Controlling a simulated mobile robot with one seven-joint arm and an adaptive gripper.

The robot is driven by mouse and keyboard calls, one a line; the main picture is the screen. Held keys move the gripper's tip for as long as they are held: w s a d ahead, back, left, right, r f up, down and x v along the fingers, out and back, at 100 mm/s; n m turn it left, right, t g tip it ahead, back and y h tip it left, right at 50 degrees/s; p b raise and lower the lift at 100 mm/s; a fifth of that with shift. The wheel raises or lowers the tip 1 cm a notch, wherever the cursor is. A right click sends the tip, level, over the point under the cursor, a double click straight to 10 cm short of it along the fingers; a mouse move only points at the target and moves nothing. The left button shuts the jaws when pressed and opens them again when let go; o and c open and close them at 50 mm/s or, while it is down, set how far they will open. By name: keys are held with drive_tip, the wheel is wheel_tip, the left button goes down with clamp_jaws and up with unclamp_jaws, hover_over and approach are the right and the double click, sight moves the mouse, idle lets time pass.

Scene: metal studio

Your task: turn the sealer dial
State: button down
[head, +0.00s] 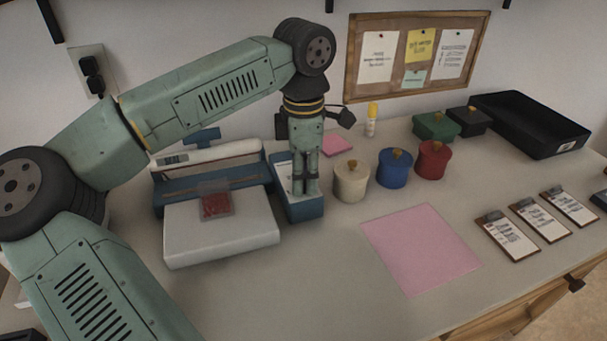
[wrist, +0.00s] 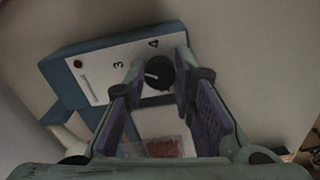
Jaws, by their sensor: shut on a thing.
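The sealer (head: 210,171) stands at the left of the bench, with a blue body and a white arm. Its dial unit (head: 302,208) is the blue box with a white panel at its right side. My gripper (head: 305,190) points straight down onto the panel. In the wrist view its fingers (wrist: 158,82) are on both sides of the dial, shut on it. Other panel numbers are hidden.
A white platform (head: 220,238) with a red packet (head: 215,206) sits before the sealer. Cream (head: 351,182), blue (head: 395,168) and red (head: 432,160) lidded pots stand close right of my gripper. A pink sheet (head: 420,246) lies on the bench.

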sight(304, 182)
drive_tip(key=c, duration=1.3)
unclamp_jaws()
drive_tip(key=shift+c, duration=0.2)
wheel_tip(304, 182, up, 12)
